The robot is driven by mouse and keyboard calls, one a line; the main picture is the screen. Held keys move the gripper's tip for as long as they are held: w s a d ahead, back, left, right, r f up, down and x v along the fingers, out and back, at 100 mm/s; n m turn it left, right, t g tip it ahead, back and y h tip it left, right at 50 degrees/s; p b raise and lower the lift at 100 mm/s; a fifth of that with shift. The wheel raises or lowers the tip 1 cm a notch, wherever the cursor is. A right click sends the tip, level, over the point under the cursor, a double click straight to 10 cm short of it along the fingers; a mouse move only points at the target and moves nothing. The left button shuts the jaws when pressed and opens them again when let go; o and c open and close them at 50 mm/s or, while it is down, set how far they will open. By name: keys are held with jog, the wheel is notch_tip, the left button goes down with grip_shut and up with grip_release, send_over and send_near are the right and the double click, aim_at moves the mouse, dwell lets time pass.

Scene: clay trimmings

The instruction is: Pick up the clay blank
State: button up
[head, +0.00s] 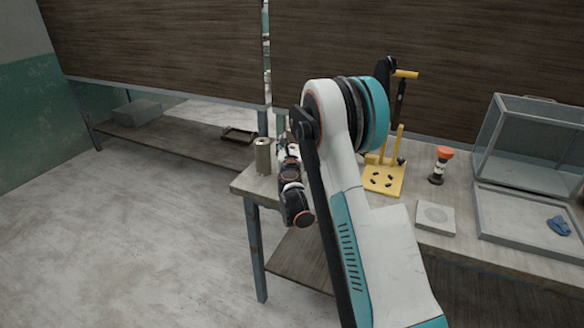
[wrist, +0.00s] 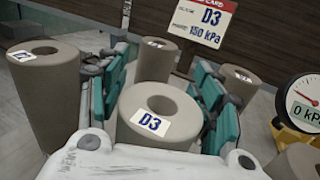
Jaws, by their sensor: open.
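A grey-brown clay blank (wrist: 158,112), a short cylinder with a round hole in its top and a white D3 label, stands upright in the middle of the wrist view. My gripper (wrist: 161,92) is open, with teal finger pads on the left and right of this blank. I cannot tell whether any pad touches it. A card (wrist: 203,22) behind it reads D3 and 150 kPa. In the head view my arm hides this blank and most of my gripper.
Other blanks stand close by: left (wrist: 45,90), behind (wrist: 155,60), right rear (wrist: 238,84) and lower right (wrist: 300,162). A gauge (wrist: 304,98) reads 0 kPa. The head view shows one blank (head: 263,157) near the table's left end, and a yellow stand (head: 384,180) further right.

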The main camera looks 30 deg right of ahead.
jog(key=shift+c, duration=0.6)
grip_shut()
jog(key=shift+r, duration=0.15)
